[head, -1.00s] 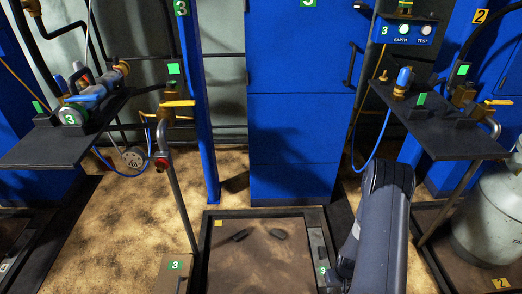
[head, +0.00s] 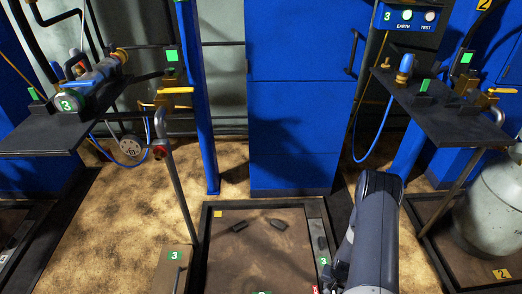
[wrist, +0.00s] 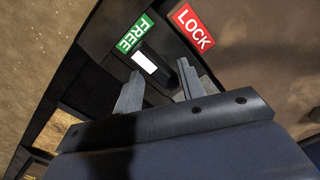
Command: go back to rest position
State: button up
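My gripper (wrist: 158,82) shows in the wrist view with its two grey fingers apart and nothing held between them. Beyond the fingertips is a dark panel with a green FREE label (wrist: 134,34), a red LOCK label (wrist: 193,26) and a small white rectangle (wrist: 145,62). The fingers look apart from the panel, but the exact gap is hard to tell. In the head view my arm reaches down at the lower right, beside the scale platform (head: 212,240), and the gripper end is mostly hidden at the bottom edge.
A black shelf with valves (head: 40,138) stands at left, another black shelf (head: 450,125) at right. A grey gas cylinder (head: 490,210) stands at far right. A blue cabinet (head: 292,100) is behind. A pipe with a yellow-handled valve (head: 174,91) rises left of the platform.

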jog(key=shift+m+p, duration=0.75)
jog(key=shift+m, duration=1.15)
